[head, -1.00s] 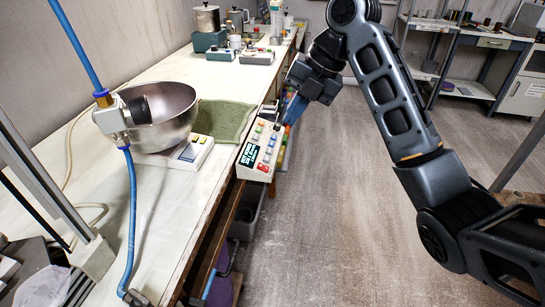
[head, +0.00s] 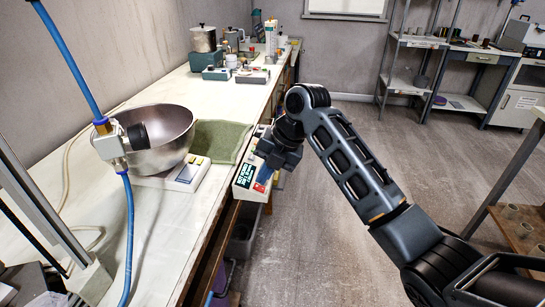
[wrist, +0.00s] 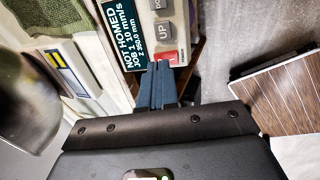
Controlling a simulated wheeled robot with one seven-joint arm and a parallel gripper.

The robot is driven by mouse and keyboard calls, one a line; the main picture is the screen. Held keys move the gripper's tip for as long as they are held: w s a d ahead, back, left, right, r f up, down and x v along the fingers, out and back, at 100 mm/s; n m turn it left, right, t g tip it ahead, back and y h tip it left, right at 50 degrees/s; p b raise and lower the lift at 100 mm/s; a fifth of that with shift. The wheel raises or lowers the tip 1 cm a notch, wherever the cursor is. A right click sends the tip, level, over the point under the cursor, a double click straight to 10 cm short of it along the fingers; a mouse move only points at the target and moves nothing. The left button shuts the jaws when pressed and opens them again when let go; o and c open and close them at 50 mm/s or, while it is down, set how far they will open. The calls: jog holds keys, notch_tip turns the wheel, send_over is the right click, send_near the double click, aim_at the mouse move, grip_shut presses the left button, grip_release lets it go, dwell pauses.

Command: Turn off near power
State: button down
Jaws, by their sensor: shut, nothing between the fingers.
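A white control panel (head: 238,190) hangs at the bench's right edge, with a dark green display (head: 246,176) and a red button (head: 259,188) at its near end. In the wrist view the display (wrist: 122,32) reads "NOT HOMED", and the red button (wrist: 166,57) sits below a grey "UP" key (wrist: 163,31). My gripper (head: 263,180) is shut and empty over the panel's near end. In the wrist view its blue fingertips (wrist: 160,68) are right at the red button and cover part of it; I cannot tell whether they touch. The panel's farther keys are mostly hidden by my gripper.
A white box with a blue screen (head: 187,173) lies on the bench left of the panel, beside a metal bowl (head: 165,135) and a green cloth (head: 218,140). A valve with blue hose (head: 122,140) stands in the foreground.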

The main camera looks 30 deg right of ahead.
jog(key=shift+x, duration=0.75)
